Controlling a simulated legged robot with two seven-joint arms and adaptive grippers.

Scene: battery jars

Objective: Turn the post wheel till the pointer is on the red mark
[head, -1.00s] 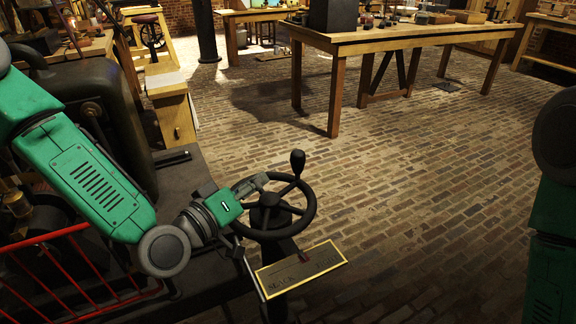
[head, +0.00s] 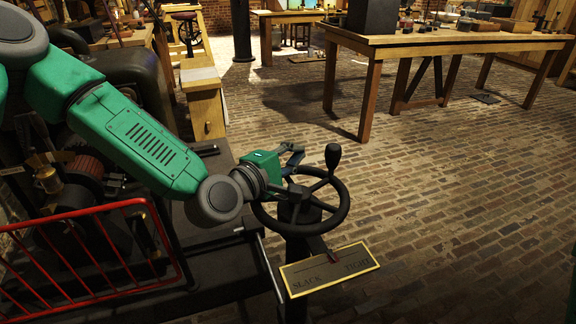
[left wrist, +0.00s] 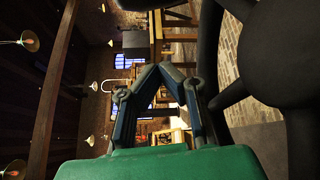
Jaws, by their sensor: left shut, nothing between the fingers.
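The black post wheel (head: 343,212), with spokes and an upright handle knob (head: 333,156), stands on a dark post. Below it is a gold-edged plate (head: 312,276) lettered SLACK at left and TIGHT at right. My left gripper (head: 297,152) is shut and empty at the wheel's far-left side, left of the knob; contact is unclear. In the left wrist view its fingertips (left wrist: 162,68) meet, with the dark wheel rim (left wrist: 209,50) just right. My right gripper is out of view.
A red railing (head: 90,213) and dark machinery stand at left, close under my left arm. A wooden table (head: 440,40) with several items stands at the back right. The brick floor (head: 450,200) right of the wheel is clear.

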